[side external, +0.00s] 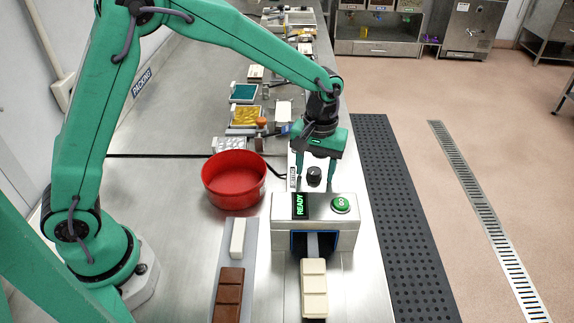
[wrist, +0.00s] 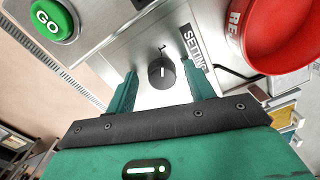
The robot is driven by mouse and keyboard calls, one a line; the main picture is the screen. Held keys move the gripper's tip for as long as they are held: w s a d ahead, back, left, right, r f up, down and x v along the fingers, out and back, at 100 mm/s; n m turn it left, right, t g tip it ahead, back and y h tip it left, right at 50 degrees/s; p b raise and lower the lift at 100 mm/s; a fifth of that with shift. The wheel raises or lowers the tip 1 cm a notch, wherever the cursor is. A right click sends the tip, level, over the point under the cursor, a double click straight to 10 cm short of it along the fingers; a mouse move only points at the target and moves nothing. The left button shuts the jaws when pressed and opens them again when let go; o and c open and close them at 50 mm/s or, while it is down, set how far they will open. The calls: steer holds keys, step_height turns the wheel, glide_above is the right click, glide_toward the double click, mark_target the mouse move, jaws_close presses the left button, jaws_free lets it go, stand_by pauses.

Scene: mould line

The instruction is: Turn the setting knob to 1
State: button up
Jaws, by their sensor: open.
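The setting knob (wrist: 162,73) is a round black knob with a white pointer line, on a pale metal plate beside a "SETTING" label (wrist: 194,47). In the wrist view it sits between the fingertips of my gripper (wrist: 161,84), with a gap on each side. The gripper is open and empty. In the side view the knob (side external: 314,176) stands behind the machine's READY display (side external: 300,206), and my gripper (side external: 316,183) points down around it.
A green GO button (side external: 341,204) is on the machine close to the knob. A red bowl (side external: 234,179) stands to the left. A white mould bar (side external: 314,288) lies at the machine's front opening, and a brown bar (side external: 229,292) lies to its left.

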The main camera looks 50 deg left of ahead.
mark_target(316, 171)
steer(key=shift+w+r, duration=0.15)
steer(key=shift+r, duration=3.75)
steer(key=shift+a+r, duration=0.1)
steer(key=shift+r, duration=0.05)
steer(key=s+a+r+m+t, duration=0.2)
steer(key=s+a, duration=0.4)
steer(key=s, duration=0.5)
steer(key=s+a+r+m+t, duration=0.3)
steer(key=s+a, duration=0.4)
steer(key=s, duration=0.4)
steer(key=shift+s+r+t, duration=0.15)
steer(key=shift+r+t, duration=0.35)
steer(key=shift+r, duration=0.9)
